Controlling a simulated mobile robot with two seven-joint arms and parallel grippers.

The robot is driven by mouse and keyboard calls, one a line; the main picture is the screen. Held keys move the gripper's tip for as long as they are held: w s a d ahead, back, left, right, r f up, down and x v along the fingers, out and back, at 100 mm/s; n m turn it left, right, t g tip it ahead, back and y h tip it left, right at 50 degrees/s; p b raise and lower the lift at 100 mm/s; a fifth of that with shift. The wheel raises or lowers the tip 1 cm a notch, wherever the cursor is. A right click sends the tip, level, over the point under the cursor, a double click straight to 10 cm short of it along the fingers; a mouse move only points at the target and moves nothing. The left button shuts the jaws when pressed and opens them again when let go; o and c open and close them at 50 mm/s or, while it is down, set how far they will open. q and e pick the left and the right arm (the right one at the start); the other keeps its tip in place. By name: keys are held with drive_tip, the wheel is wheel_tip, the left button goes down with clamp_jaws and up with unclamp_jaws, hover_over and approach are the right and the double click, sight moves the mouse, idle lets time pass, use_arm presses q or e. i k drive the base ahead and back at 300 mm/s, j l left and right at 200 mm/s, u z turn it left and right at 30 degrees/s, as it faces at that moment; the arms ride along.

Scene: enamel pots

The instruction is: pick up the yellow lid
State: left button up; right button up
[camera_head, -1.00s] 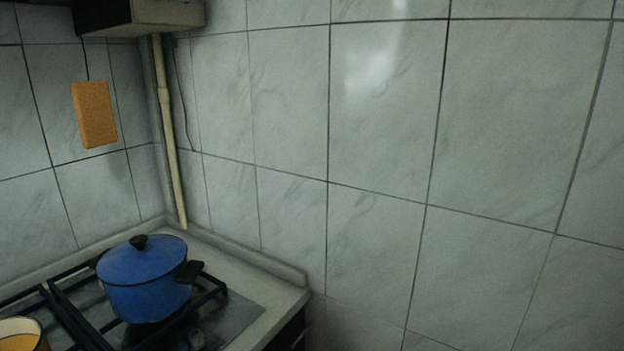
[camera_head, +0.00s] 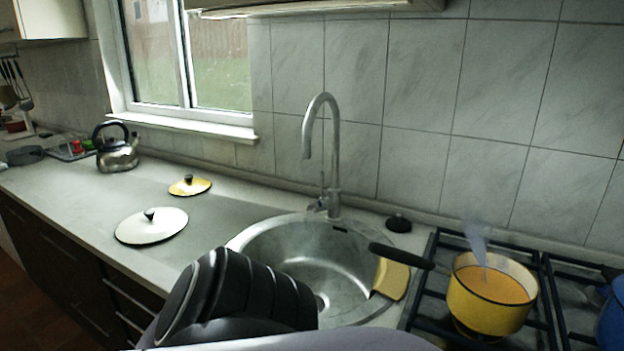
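The yellow lid (camera_head: 201,187) lies flat on the counter (camera_head: 225,222) left of the sink, with its dark knob up. It is small, round and fully visible, below the window. Neither gripper shows in this view. A dark ribbed arm link of mine fills the lower middle, in front of the sink's near left side, and a grey part of mine runs along the bottom edge.
A white lid (camera_head: 140,231) lies nearer and left of the yellow lid. A kettle (camera_head: 118,155) stands farther left. The sink (camera_head: 265,238) with its tall faucet (camera_head: 333,160) is to the right. A steaming yellow pot (camera_head: 490,312) and part of a blue pot (camera_head: 612,325) sit on the stove.

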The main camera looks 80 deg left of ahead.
sight(189, 186)
drive_tip(key=u, duration=3.35)
drive_tip(key=z, duration=1.85)
drive_tip(key=u, duration=1.65)
